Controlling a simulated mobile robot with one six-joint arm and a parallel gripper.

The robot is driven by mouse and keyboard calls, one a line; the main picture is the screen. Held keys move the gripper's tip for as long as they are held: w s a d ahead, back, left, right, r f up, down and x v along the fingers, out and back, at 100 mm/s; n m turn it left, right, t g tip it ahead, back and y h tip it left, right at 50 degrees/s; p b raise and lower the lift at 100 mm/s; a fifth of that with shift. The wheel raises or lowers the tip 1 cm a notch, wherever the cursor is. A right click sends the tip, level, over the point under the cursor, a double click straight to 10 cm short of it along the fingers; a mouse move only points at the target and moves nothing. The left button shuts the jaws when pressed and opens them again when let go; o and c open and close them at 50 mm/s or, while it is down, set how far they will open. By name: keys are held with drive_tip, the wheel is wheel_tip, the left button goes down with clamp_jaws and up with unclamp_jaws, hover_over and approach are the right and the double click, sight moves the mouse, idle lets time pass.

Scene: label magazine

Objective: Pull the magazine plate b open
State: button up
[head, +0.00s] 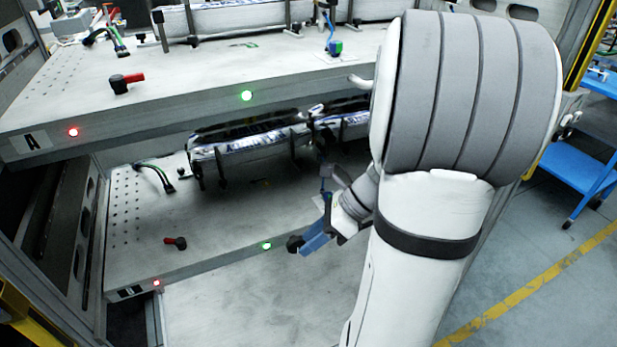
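The upper magazine plate (200,112) carries a label "A" at its front left corner. Below it lies a second plate (225,215), which I take to be plate b; the small label (131,292) on its front edge is too small to read. Its front edge sits further back than the upper plate's. My gripper (308,244), with blue fingers, is at the front edge of the lower plate, right of its green light (266,245). I cannot tell whether the fingers are open, shut, or touching a handle. No handle on the lower plate shows; my arm covers its right part.
The upper plate juts out above the lower one, with a handle (361,82) on its front edge beside my arm. Wrapped rolls (250,150) sit on the lower plate. A blue cart (580,170) stands at the right, near a yellow floor line. The floor in front is clear.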

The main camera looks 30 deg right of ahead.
drive_tip(key=d+f+m+t+h+b, duration=0.1)
drive_tip(key=d+f+m+t+b, duration=0.35)
drive_tip(key=d+m, duration=0.8)
drive_tip(key=d+f+m+t+h+b, duration=0.1)
drive_tip(key=d+f+m+t+h, duration=0.1)
drive_tip(key=d+f+m+t, duration=0.8)
drive_tip(key=w+m, duration=0.1)
drive_tip(key=w, duration=0.1)
drive_tip(key=w+a+r+g+b, duration=0.1)
drive_tip(key=w, duration=0.1)
drive_tip(key=w+a+m+g, duration=0.1)
drive_tip(key=w, duration=0.2)
drive_tip(key=shift+a+r+m+b, duration=0.1)
drive_tip(key=shift+r+m+b, duration=0.25)
drive_tip(key=shift+r, duration=0.05)
drive_tip(key=shift+c, duration=0.3)
clamp_jaws()
drive_tip(key=shift+s, duration=0.1)
